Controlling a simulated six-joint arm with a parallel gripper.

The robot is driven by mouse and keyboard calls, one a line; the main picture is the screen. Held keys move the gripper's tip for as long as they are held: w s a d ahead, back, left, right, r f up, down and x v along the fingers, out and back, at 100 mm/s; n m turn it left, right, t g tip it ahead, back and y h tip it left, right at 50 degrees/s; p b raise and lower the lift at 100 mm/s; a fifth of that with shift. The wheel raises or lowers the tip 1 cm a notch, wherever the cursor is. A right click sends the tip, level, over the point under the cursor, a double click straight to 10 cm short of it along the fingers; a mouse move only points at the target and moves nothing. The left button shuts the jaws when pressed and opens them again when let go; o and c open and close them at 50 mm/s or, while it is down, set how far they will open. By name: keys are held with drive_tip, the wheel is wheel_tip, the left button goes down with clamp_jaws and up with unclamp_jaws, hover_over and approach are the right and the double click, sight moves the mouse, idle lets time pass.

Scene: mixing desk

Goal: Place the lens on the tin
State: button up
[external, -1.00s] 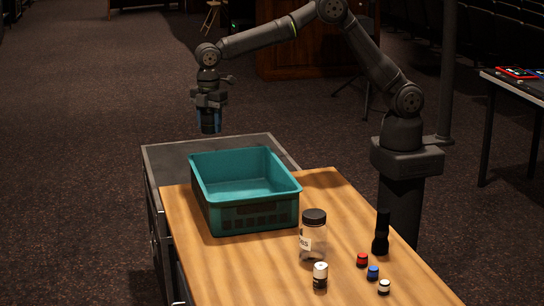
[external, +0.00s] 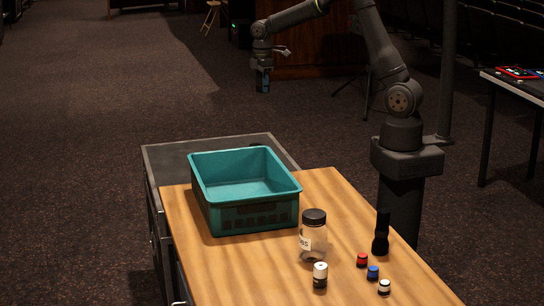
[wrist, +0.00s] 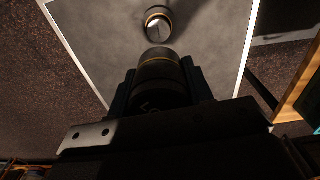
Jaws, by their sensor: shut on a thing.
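My gripper (wrist: 155,95) is shut on a dark cylindrical lens (wrist: 159,70) with a thin yellow ring, held between its fingers in the wrist view. In the external view my gripper (external: 263,82) is small and dark, in the air beyond the desk's far end; the lens is hard to make out there. A second dark cylinder (wrist: 157,25) with a gold band and a pale face lies on a grey surface below, apart from the held lens. I cannot tell whether it is the tin. No tin is clearly identifiable in the external view.

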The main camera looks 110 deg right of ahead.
drive_tip(key=s+d+m, duration=0.2)
drive_tip(key=s+d, duration=0.2)
drive_tip(key=s, duration=0.5)
hover_over(257, 146)
wheel_tip(257, 146, down, 17)
drive_tip(key=shift+d+f, duration=0.1)
drive_tip(key=shift+d, duration=0.05)
drive_tip(key=shift+f, duration=2)
drive_tip(key=shift+f, duration=0.1)
drive_tip(key=o, duration=1.2)
wheel_tip(257, 146, up, 12)
